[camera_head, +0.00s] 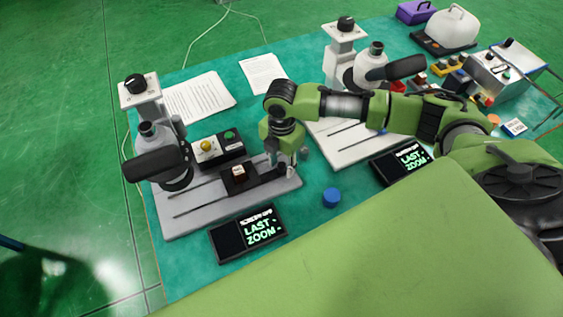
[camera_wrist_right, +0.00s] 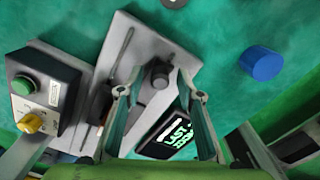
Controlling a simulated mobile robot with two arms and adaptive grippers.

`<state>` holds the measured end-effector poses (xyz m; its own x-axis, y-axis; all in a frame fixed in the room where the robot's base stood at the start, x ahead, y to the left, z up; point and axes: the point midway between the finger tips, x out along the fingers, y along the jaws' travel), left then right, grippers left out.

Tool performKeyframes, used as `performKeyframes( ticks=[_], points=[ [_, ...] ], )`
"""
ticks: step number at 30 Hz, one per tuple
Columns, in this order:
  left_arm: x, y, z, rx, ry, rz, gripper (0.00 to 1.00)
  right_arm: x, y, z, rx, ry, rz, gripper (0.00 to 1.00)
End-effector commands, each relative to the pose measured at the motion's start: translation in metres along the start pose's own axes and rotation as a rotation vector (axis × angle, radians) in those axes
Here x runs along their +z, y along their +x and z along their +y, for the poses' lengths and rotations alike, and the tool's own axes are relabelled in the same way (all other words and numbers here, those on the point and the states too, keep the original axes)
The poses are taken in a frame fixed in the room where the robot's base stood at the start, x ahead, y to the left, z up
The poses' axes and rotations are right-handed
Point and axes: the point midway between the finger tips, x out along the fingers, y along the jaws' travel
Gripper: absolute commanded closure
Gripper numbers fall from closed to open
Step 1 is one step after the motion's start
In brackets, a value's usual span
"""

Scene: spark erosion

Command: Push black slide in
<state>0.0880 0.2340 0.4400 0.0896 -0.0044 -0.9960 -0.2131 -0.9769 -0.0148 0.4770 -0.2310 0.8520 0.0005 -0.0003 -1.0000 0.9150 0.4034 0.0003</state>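The black slide (camera_head: 238,179) sits on the grey base plate (camera_head: 205,209) of the left microscope stand and carries a small brown and white block on top. A dark bar runs from it to the right toward my gripper. My right gripper (camera_head: 283,160) points down over the right end of the plate, beside the slide. In the right wrist view its two fingers (camera_wrist_right: 160,100) are apart, with a dark knob (camera_wrist_right: 160,76) on the plate showing between them; I cannot tell whether they touch it. My left gripper is not in view.
A control box with a yellow knob and green button (camera_head: 218,148) stands behind the slide. A black display (camera_head: 248,233) lies in front of the plate. A blue cap (camera_head: 331,197) is to the right. The microscope (camera_head: 163,157) rises at the left; a second stand (camera_head: 350,140) is right.

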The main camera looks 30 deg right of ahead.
Motion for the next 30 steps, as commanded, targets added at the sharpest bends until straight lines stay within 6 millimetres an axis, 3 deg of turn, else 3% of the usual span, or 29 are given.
performKeyframes(
  ticks=[4, 8, 9, 17, 24, 30],
  points=[
    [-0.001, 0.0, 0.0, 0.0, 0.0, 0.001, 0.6, 0.0, 0.0, 0.0, 0.0, 0.0, 0.0, 0.66],
    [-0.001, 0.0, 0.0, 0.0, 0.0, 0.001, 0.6, 0.0, 0.0, 0.0, 0.0, 0.0, 0.0, 0.97],
    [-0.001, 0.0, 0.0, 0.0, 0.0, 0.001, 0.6, 0.0, 0.0, 0.0, -0.001, 0.0, 0.0, 1.0],
    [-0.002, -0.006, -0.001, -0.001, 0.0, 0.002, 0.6, -0.012, -0.002, 0.006, -0.001, -0.002, 0.004, 1.0],
    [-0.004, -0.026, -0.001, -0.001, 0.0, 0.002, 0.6, -0.066, -0.004, 0.033, 0.0, -0.005, 0.007, 1.0],
    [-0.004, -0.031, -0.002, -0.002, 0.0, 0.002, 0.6, -0.097, -0.002, 0.05, 0.0, -0.002, 0.005, 1.0]
  ],
)
